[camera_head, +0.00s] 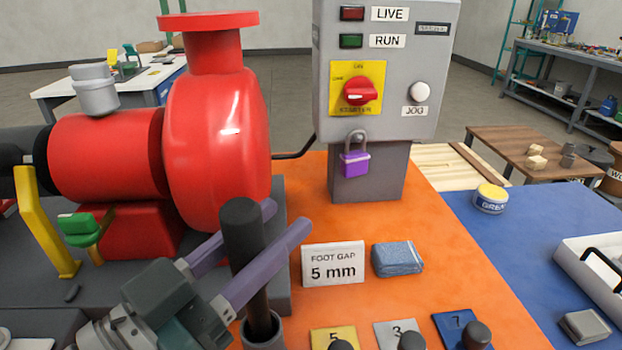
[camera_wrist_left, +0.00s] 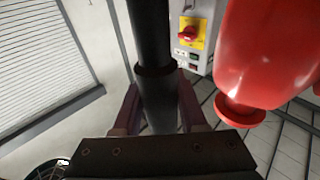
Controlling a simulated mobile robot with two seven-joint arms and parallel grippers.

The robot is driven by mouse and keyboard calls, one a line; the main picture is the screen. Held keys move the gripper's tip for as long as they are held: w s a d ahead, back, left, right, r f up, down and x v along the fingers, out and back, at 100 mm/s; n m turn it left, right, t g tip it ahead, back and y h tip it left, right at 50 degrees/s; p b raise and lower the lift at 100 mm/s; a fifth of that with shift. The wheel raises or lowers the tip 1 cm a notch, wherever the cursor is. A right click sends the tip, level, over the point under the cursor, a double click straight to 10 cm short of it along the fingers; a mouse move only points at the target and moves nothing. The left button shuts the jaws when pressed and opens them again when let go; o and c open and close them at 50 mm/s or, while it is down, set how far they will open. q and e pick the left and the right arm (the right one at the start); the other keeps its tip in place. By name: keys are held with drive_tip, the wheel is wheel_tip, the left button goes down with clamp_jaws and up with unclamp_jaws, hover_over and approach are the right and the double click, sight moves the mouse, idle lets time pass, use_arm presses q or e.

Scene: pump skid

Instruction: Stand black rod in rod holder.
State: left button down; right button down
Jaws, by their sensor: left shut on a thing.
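The black rod (camera_head: 245,240) stands nearly upright with its thicker end up. My left gripper (camera_head: 285,217) is shut on it, with one purple finger on each side. In the left wrist view the rod (camera_wrist_left: 153,60) runs between the fingers of the gripper (camera_wrist_left: 160,108). The rod holder (camera_head: 263,346) is a grey round cup at the bottom edge of the head view. The rod's lower end shows inside the cup's mouth; how deep it sits is hidden. My right gripper is not in view.
A red pump (camera_head: 215,150) stands close behind the gripper. A "FOOT GAP 5 mm" sign (camera_head: 333,264) and a blue cloth (camera_head: 397,259) lie to the right. Numbered plates with black knobs line the front, including a blue one (camera_head: 452,330). The orange top beyond the cloth is clear.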

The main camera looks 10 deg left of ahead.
use_arm(q)
drive_tip(key=shift+r, duration=0.1)
drive_tip(key=shift+c, duration=1.9)
unclamp_jaws()
drive_tip(key=shift+s+f, duration=0.1)
drive_tip(key=shift+f, duration=0.1)
drive_tip(key=shift+s+a, duration=0.25)
drive_tip(key=shift+s, duration=0.05)
drive_tip(key=b+v, duration=0.1)
drive_tip(key=v, duration=0.8)
drive_tip(key=shift+w+d, duration=0.1)
